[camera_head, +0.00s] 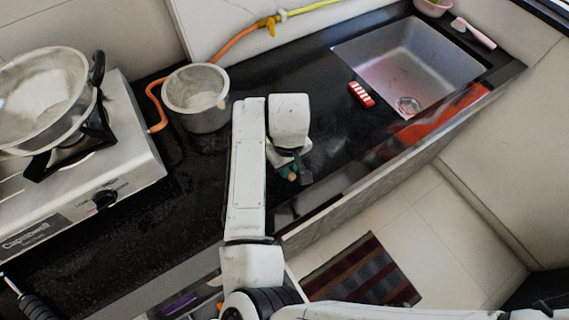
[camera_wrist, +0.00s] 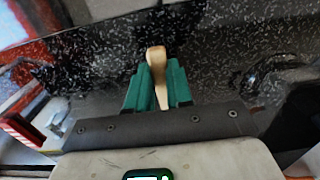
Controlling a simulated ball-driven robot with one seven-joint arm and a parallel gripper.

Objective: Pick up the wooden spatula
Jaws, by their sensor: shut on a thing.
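The wooden spatula (camera_wrist: 157,58) shows in the wrist view as a light tan piece between the two green fingers of my gripper (camera_wrist: 159,78). The fingers are shut on it, and its wider rounded end sticks out past the fingertips. The rest of the spatula is hidden or out of view. In the head view, my gripper (camera_head: 291,172) is over the front part of the black counter, partly hidden by my wrist. Only a small tan bit of the spatula (camera_head: 292,177) shows there. I cannot tell whether the spatula touches the counter.
A metal pot (camera_head: 196,97) stands left of my arm, near the gas stove (camera_head: 80,180) with a pan (camera_head: 42,95). A red-and-white striped object (camera_head: 361,94) lies right of my gripper, before the sink (camera_head: 410,55). The black counter (camera_head: 310,75) is clear behind my gripper.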

